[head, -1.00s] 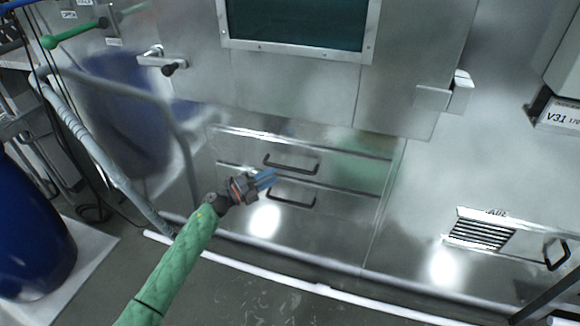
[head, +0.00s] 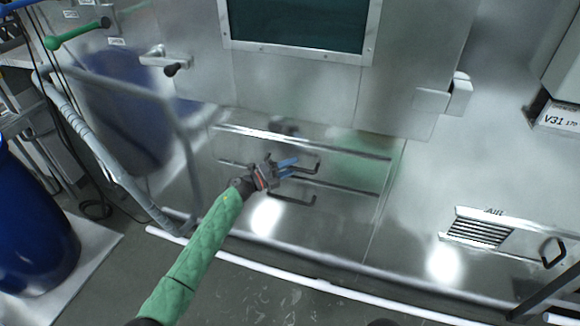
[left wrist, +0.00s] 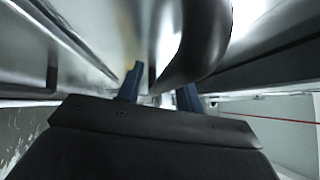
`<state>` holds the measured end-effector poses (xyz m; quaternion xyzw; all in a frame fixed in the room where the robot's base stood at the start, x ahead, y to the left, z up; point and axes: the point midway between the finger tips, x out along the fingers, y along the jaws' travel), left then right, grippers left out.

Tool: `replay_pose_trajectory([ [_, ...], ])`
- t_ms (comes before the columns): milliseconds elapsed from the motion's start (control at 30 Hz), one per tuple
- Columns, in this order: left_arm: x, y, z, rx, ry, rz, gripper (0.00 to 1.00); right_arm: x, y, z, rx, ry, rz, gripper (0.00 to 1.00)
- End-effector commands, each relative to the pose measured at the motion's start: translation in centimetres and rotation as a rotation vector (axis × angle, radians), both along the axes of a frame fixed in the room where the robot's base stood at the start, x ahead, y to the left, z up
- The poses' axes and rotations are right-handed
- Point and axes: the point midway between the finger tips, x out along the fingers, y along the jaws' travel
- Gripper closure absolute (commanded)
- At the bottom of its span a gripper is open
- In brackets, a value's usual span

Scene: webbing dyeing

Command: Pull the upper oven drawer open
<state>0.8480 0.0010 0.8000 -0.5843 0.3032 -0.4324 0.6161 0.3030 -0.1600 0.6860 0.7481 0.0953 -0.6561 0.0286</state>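The upper oven drawer (head: 345,166) is a shiny steel front low on the oven, and it looks closed. Its dark bar handle (head: 316,168) is partly hidden behind my left gripper (head: 290,167). The gripper's two blue fingers are apart and reach to the handle. In the left wrist view the handle (left wrist: 192,45) is a big dark curved bar, very near, running between the lines of the blue fingers (left wrist: 158,90). I cannot tell whether they touch it. My right gripper is not in view.
The lower drawer handle (head: 293,199) is just below. The oven door (head: 300,85) with a dark window is above. A grey tube rail (head: 110,165) and a blue barrel (head: 30,230) stand at left. A vent grille (head: 478,232) is at right. A white strip (head: 300,276) runs along the floor.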

Motion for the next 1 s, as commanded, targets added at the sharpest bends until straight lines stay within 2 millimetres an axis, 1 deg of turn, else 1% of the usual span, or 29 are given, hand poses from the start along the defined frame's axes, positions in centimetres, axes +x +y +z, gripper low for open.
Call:
replay_pose_trajectory([
  [133, 0.0, 0.0, 0.0, 0.0, 0.0, 0.0, 0.64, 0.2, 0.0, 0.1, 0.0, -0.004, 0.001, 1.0],
  [167, 0.0, 0.0, 0.0, 0.0, 0.0, 0.0, 0.68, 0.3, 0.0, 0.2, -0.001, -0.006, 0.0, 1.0],
  [200, 0.0, 0.0, 0.0, 0.0, 0.0, 0.0, 0.76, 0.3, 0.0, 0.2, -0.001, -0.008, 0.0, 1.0],
  [267, 0.0, 0.0, 0.0, 0.0, 0.0, 0.0, 0.87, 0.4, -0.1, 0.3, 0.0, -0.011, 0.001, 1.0],
  [300, 0.0, 0.0, 0.0, 0.0, 0.0, 0.0, 0.95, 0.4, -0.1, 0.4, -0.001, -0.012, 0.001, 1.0],
  [333, 0.0, 0.0, 0.0, 0.0, 0.0, 0.0, 1.0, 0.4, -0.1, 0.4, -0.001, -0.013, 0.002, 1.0],
  [600, -0.2, 0.1, 0.0, 0.001, 0.0, 0.0, 1.0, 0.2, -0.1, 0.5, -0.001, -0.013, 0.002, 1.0],
  [767, -1.3, 0.5, 0.0, 0.003, 0.0, 0.001, 1.0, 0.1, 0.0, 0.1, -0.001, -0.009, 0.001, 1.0],
  [800, -1.9, 0.7, 0.0, 0.003, 0.0, 0.001, 1.0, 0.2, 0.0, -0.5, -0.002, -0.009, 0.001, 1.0],
  [867, -2.8, 1.0, 0.0, 0.003, 0.001, 0.0, 1.0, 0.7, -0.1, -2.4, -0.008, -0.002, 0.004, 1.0],
  [1000, -5.8, 2.0, 0.0, 0.004, 0.002, 0.0, 1.0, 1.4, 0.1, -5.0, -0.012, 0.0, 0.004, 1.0],
])
